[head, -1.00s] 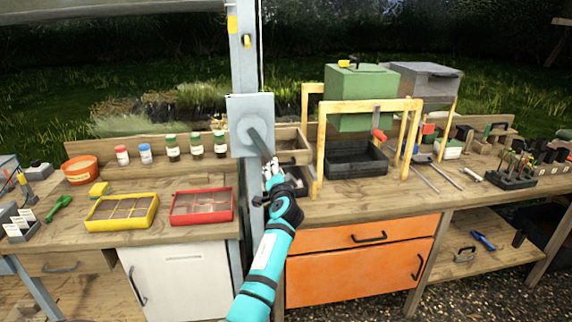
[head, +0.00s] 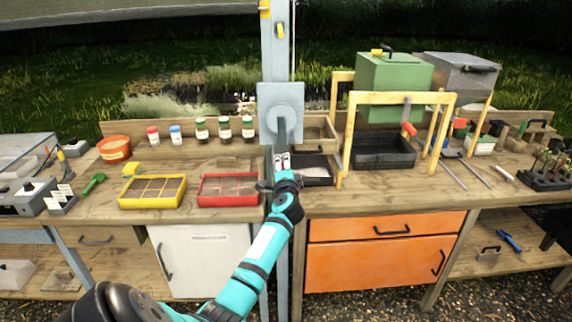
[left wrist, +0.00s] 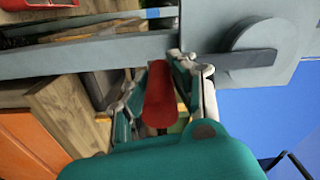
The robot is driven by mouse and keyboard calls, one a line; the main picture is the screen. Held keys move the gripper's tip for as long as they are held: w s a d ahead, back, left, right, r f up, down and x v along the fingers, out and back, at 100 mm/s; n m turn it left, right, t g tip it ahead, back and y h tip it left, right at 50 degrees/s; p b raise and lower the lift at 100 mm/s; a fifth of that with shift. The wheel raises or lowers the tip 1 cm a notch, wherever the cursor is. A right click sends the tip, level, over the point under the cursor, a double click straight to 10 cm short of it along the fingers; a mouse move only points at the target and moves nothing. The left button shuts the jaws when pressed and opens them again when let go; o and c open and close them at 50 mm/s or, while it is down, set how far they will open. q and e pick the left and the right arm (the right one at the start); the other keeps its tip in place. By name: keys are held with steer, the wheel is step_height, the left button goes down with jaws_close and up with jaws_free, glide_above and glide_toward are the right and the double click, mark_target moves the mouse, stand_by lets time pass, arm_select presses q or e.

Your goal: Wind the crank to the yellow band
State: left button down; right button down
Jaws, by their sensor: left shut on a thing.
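A grey crank plate (head: 266,105) is fixed to a pale blue-grey post (head: 275,60). The crank arm (head: 283,134) hangs about straight down from its round hub. My left gripper (head: 283,162) is at the arm's lower end. In the left wrist view, its fingers (left wrist: 160,85) are shut around the red crank handle (left wrist: 159,100). In the head view the gripper hides the handle. Two small yellow marks show high on the post, one at its left edge (head: 264,9) and one on its face (head: 280,30); I cannot tell which is the band. My right gripper is out of view.
The workbench (head: 330,202) runs behind and beside the post. A yellow tray (head: 152,204) and a red tray (head: 230,204) are left of it. A yellow wooden frame (head: 400,97) and a green box (head: 394,90) stand to the right.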

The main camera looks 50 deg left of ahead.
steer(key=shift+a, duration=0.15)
arm_select(q)
steer(key=c, duration=1.4)
jaws_free()
steer(key=o, duration=0.3)
steer(key=shift+a, duration=0.15)
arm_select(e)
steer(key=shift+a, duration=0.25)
arm_select(q)
steer(key=shift+s, duration=0.1)
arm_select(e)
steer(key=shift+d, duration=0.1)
arm_select(q)
steer(key=shift+d, duration=0.2)
steer(key=v, duration=1.1)
steer(key=shift+s+d, duration=0.3)
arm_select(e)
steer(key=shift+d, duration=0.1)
